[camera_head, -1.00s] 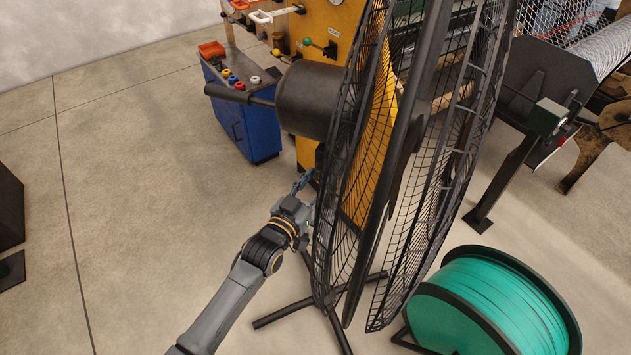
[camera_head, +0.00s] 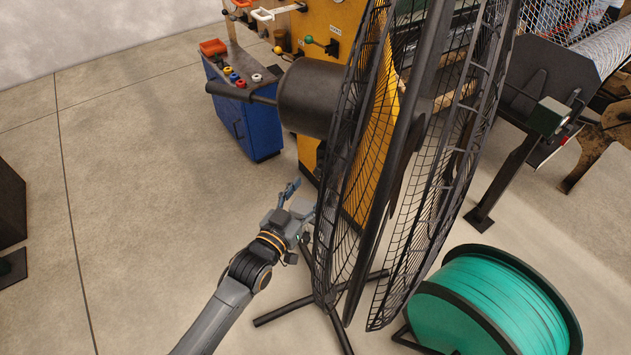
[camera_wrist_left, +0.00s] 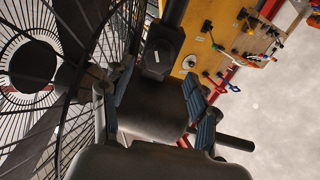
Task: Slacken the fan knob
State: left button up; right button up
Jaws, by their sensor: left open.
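The large black fan (camera_head: 410,150) stands on a black cross-shaped foot, its cage seen nearly edge-on in the head view. Its dark motor housing (camera_head: 305,98) juts out to the left, with a rod pointing further left. The knob cannot be clearly made out in the head view. In the left wrist view a dark block (camera_wrist_left: 158,58) beside the motor housing (camera_wrist_left: 150,112) may be the knob or its bracket. My left gripper (camera_head: 303,201) is open and empty, below the housing and left of the cage. Its blue-grey fingers (camera_wrist_left: 158,98) show in the wrist view. My right gripper is out of view.
A teal cable reel (camera_head: 490,305) lies right of the fan foot. A blue cabinet (camera_head: 240,118) and a yellow panel (camera_head: 325,40) stand behind.

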pick_arm(q)
jog(key=v, duration=0.7)
jog(key=shift+s+a, duration=0.15)
jog(key=shift+s, duration=0.2)
jog(key=s+a+f+n+g+y+b, duration=0.1)
jog(key=s+a+f+g+y, duration=0.15)
jog(key=f, duration=0.95)
jog(key=s+a+f+g+y+b, duration=0.15)
jog(key=s+a+f, duration=0.25)
jog(key=f, duration=0.7)
jog(key=s+a+f+n+g+y+b, duration=0.1)
jog(key=s+a+f+g+y, duration=0.15)
jog(key=f, duration=0.95)
jog(key=s+a+f+g, duration=0.2)
jog(key=s+f, duration=0.5)
jog(key=s, duration=0.3)
jog(key=s+a+f+g+y+b, duration=0.1)
jog(key=s+a+f+g, duration=0.2)
jog(key=s+f, duration=0.3)
jog(key=s+a+f+n+g+y+b, duration=0.1)
jog(key=s+a+f+g, duration=0.2)
jog(key=s+f, duration=0.4)
jog(key=s, duration=0.9)
jog(key=shift+s+f, duration=0.2)
jog(key=shift+f, duration=0.1)
